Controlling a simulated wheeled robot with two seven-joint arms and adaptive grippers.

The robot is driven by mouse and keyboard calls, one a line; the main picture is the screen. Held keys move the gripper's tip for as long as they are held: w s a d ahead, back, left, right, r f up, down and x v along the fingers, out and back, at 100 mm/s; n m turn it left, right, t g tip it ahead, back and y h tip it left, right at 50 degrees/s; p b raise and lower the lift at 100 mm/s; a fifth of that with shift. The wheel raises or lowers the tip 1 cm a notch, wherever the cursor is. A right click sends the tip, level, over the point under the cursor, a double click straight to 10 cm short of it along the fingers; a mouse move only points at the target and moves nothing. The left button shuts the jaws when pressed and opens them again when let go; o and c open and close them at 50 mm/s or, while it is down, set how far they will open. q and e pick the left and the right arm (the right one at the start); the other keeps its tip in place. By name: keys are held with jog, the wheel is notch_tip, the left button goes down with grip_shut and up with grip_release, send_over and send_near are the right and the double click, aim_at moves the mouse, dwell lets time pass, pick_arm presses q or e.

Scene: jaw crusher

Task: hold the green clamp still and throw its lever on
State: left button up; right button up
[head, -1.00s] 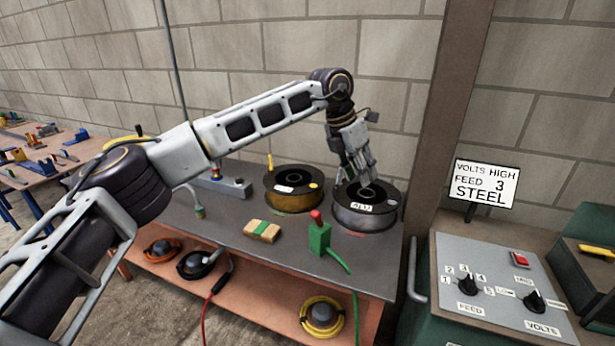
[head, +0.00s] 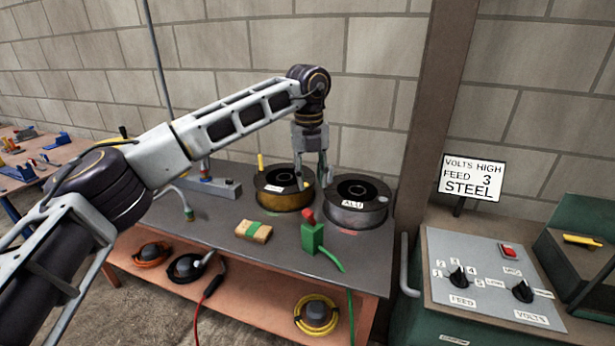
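The green clamp (head: 313,239) stands upright on the dark bench top, with a green cable running from its base to the right. Its red lever (head: 308,216) sticks up from the top and leans a little to the left. My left gripper (head: 312,184) points down, above and behind the clamp in the picture, between the two wire spools. Its two fingers look apart with nothing between them, and they do not touch the clamp. My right gripper is not in view.
A yellow-brown spool (head: 285,201) and a grey spool marked ALU (head: 357,217) stand behind the clamp. A wooden block with a green band (head: 253,232) lies to its left. A control panel (head: 490,262) and a sign (head: 471,178) are at right. Coiled cables lie on the lower shelf.

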pick_arm(q)
jog(key=shift+s+a+n, duration=0.15)
jog(key=shift+a+n, duration=0.05)
jog(key=shift+n, duration=0.95)
jog(key=shift+s+a+n, duration=0.1)
jog(key=shift+a+n, duration=0.1)
jog(key=shift+n, duration=0.95)
